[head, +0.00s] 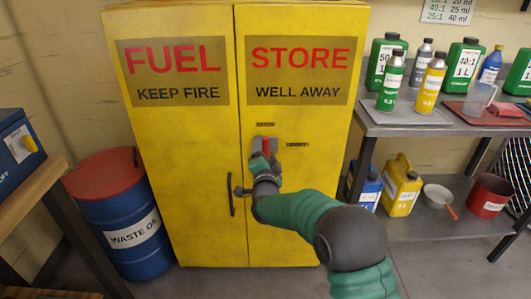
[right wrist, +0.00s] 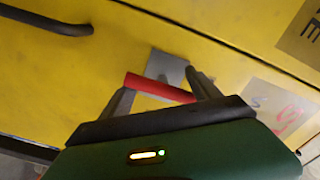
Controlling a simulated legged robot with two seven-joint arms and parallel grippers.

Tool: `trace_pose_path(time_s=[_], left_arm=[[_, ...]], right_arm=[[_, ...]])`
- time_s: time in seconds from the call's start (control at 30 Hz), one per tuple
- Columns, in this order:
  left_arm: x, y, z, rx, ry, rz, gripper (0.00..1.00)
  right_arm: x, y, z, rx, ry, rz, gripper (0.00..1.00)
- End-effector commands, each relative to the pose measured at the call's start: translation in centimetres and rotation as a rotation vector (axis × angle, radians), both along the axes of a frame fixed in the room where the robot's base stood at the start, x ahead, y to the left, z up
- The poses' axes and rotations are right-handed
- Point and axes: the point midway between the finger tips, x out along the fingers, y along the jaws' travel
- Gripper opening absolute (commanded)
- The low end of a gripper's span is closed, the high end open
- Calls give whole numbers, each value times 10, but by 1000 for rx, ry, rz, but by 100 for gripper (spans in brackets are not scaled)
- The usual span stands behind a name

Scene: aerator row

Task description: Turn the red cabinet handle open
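The yellow cabinet (head: 190,130) stands closed in the head view, its two doors meeting at a vertical seam. The red handle (head: 266,145) stands upright on a grey plate on the right door. In the right wrist view the red handle (right wrist: 160,88) lies across the space between the fingers, with the grey plate (right wrist: 167,67) behind it. My right gripper (head: 262,161) is at the handle, and its fingers (right wrist: 157,84) are apart, one near each end of the handle. Whether they touch it I cannot tell. My left gripper is not in view.
A dark pull bar (head: 232,195) is on the left door by the seam. Small labels sit above and right of the red handle. A blue drum with a red lid (head: 105,170) stands left. A metal shelf (head: 400,128) with bottles and cans stands close on the right.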

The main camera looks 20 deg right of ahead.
Motion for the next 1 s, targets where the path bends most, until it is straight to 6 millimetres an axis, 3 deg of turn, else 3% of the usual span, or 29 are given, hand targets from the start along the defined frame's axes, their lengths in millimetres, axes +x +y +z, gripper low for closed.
trace_pose_path(time_s=[0.27, 0.7, 0.83, 1.0], left_arm=[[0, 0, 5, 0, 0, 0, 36], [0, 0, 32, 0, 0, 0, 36], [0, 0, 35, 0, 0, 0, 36], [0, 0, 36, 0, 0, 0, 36]], right_arm=[[-13, 4, 2, -5, 1, 0, 71], [-129, 38, 2, -3, 4, 3, 71], [-151, 44, 0, -1, 2, 1, 71], [-161, 46, -1, -2, 2, 0, 71]])
